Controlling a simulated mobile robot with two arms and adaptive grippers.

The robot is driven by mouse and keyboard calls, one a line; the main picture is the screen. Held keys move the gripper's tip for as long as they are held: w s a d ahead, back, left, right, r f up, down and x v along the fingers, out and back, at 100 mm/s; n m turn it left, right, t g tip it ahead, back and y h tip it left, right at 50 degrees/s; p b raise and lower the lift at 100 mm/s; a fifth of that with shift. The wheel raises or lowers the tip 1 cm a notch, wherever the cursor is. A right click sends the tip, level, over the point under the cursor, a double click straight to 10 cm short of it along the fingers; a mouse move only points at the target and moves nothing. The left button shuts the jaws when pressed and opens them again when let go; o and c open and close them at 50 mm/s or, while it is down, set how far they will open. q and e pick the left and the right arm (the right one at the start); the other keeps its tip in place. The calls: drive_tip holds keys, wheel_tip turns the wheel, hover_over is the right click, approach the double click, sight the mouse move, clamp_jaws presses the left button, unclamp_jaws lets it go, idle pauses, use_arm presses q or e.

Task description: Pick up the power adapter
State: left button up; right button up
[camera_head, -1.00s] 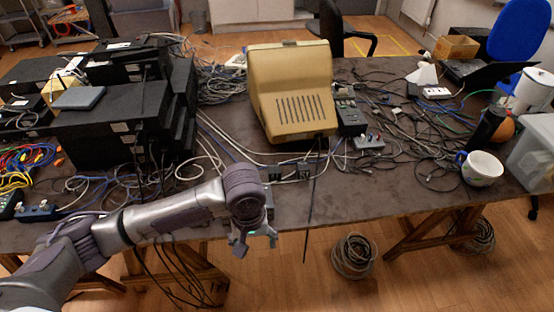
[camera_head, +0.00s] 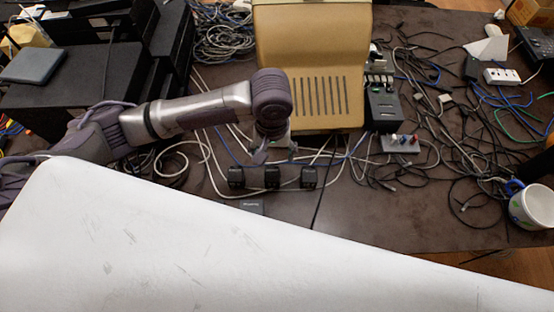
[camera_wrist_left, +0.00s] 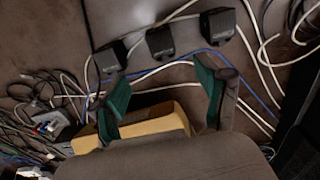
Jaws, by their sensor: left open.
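Three small black power adapters lie in a row on the dark table in front of the beige device: a left one (camera_head: 236,177), a middle one (camera_head: 272,177) and a right one (camera_head: 309,177). My left gripper (camera_head: 271,152) points down between the row and the beige device, close to the middle adapter in the picture. In the left wrist view the gripper (camera_wrist_left: 160,82) is open and empty. The middle adapter (camera_wrist_left: 160,42) shows just beyond the gap between its fingers, with the others on either side. My right gripper is not in view.
The beige device (camera_head: 310,85) stands right behind the gripper. White and blue cables run around the adapters. A small box with knobs (camera_head: 400,143) and a white cup (camera_head: 533,207) are to the right. Black equipment (camera_head: 75,85) is stacked at the left.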

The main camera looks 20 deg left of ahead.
sight(272, 173)
use_arm(q)
wheel_tip(272, 173, down, 3)
drive_tip(key=shift+s+f, duration=0.15)
drive_tip(key=shift+f, duration=0.05)
wheel_tip(272, 173, down, 4)
drive_tip(key=shift+r, duration=0.1)
drive_tip(key=shift+f, duration=0.6)
wheel_tip(272, 173, down, 4)
drive_tip(key=shift+a+r+p, duration=0.15)
drive_tip(key=shift+r+p, duration=0.1)
drive_tip(key=shift+p, duration=0.2)
drive_tip(key=shift+f, duration=0.65)
drive_tip(key=c, duration=1.2)
drive_tip(key=shift+c, duration=0.8)
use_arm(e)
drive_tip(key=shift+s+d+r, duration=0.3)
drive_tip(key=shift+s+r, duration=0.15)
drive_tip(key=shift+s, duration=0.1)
use_arm(q)
drive_tip(key=shift+r, duration=0.15)
